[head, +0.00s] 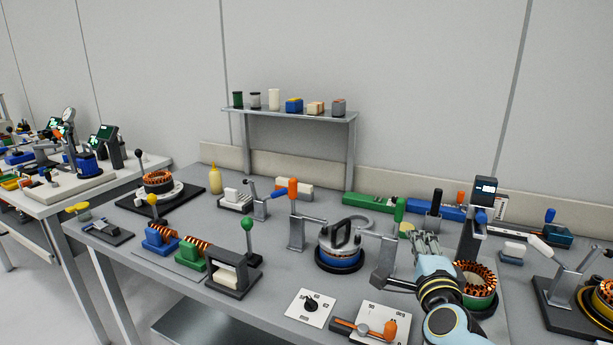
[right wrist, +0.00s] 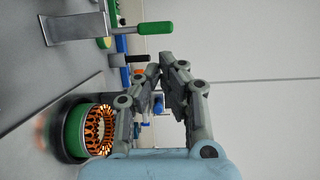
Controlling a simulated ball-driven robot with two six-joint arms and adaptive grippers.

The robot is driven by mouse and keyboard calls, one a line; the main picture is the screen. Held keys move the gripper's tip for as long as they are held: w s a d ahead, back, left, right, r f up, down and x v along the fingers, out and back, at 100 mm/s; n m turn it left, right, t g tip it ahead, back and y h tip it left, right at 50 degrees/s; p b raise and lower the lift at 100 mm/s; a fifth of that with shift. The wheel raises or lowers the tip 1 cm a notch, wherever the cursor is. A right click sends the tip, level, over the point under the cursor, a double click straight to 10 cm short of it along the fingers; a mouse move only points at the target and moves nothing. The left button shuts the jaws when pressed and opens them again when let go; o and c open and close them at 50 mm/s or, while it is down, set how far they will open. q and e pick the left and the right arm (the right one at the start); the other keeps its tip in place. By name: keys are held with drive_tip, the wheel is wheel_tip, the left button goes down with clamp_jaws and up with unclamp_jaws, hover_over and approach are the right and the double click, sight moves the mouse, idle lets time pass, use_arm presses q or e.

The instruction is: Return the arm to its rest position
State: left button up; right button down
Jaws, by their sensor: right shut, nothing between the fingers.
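My right arm comes in from the lower right of the head view, and its gripper (head: 428,246) is over the right part of the grey bench. In the right wrist view the gripper (right wrist: 165,85) is shut, with nothing between its fingers. A stator with copper windings in a green housing (head: 478,285) stands close to the right of my right arm. The green housing also shows at the left of the right wrist view (right wrist: 77,133), apart from the fingers. My left gripper is not in view.
A blue round fixture with a dark handle (head: 339,257) stands left of my gripper. A grey post with a display (head: 484,190) rises behind the stator. A dial plate (head: 310,308) and an orange-handled plate (head: 383,320) lie near the front edge. A shelf (head: 290,114) stands behind.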

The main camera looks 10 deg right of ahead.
drive_tip(key=s+a+f+n+g+y, duration=0.1)
drive_tip(key=s+a+n+g+y, duration=0.25)
drive_tip(key=s+n, duration=0.35)
drive_tip(key=s+a+f+n+g+y, duration=0.2)
drive_tip(key=s+a+n+g+y, duration=0.15)
drive_tip(key=s+n, duration=0.4)
drive_tip(key=s+d+r+n+g+h, duration=0.1)
drive_tip(key=s+d+n+g+h, duration=0.2)
drive_tip(key=s, duration=0.8)
drive_tip(key=s+d+r+n+g+h, duration=0.1)
drive_tip(key=s+d+n+g, duration=0.25)
drive_tip(key=s, duration=0.75)
wheel_tip(320, 180, down, 35)
drive_tip(key=s+d+g+b, duration=0.2)
drive_tip(key=b, duration=0.7)
use_arm(q)
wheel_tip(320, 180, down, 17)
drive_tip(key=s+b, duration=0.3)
drive_tip(key=b, duration=0.5)
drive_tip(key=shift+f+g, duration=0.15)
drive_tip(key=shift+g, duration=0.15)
use_arm(e)
drive_tip(key=s+f, duration=0.9)
drive_tip(key=f, duration=0.3)
drive_tip(key=s+d+f+g, duration=0.1)
drive_tip(key=s+f, duration=0.8)
drive_tip(key=f, duration=0.3)
drive_tip(key=shift+s+d+f, duration=0.15)
drive_tip(key=shift+d+f, duration=0.05)
drive_tip(key=shift+f, duration=0.05)
